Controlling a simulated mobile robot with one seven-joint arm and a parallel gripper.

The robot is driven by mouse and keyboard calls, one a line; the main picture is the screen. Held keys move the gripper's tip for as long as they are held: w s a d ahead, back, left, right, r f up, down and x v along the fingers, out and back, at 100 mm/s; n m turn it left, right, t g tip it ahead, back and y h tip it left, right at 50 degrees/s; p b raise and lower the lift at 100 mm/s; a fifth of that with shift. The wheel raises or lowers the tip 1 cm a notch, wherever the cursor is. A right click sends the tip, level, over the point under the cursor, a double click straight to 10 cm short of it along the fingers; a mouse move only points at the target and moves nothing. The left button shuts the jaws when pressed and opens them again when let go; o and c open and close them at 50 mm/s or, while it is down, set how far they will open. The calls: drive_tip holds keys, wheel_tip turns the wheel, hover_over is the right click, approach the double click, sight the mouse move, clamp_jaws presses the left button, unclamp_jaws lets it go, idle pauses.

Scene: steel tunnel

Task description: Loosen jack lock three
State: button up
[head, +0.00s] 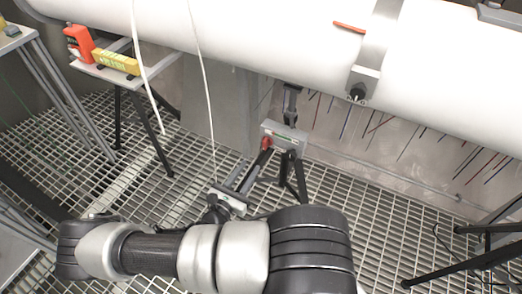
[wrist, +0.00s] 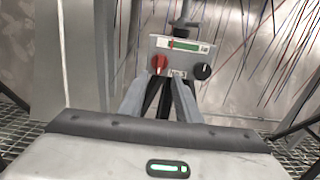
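A grey jack box stands on a dark tripod under the white pipe; in the head view its box (head: 287,135) is at the centre. In the wrist view the box (wrist: 190,50) faces me, with a green level strip, a red knob (wrist: 158,64) at lower left and a black knob (wrist: 203,71) at lower right. The red knob also shows in the head view (head: 267,143). My gripper (wrist: 163,82) points at the box, its two grey fingers apart and nothing visible between them but the tripod behind. The tips are just below the red knob; I cannot tell whether they touch.
The white pipe (head: 300,40) crosses overhead with a clamp strap (head: 375,45) and black knob. A small table (head: 105,72) at left holds an orange bottle (head: 79,43) and a yellow level (head: 116,61). White cables hang near my arm. Grating floor (head: 345,190) is open right of the tripod.

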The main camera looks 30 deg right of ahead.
sight(264, 146)
drive_tip(key=b+x, duration=0.1)
drive_tip(key=x, duration=0.9)
drive_tip(key=shift+w+d+b, duration=0.15)
drive_tip(key=shift+d+b, duration=0.1)
drive_tip(key=shift+b, duration=0.1)
clamp_jaws()
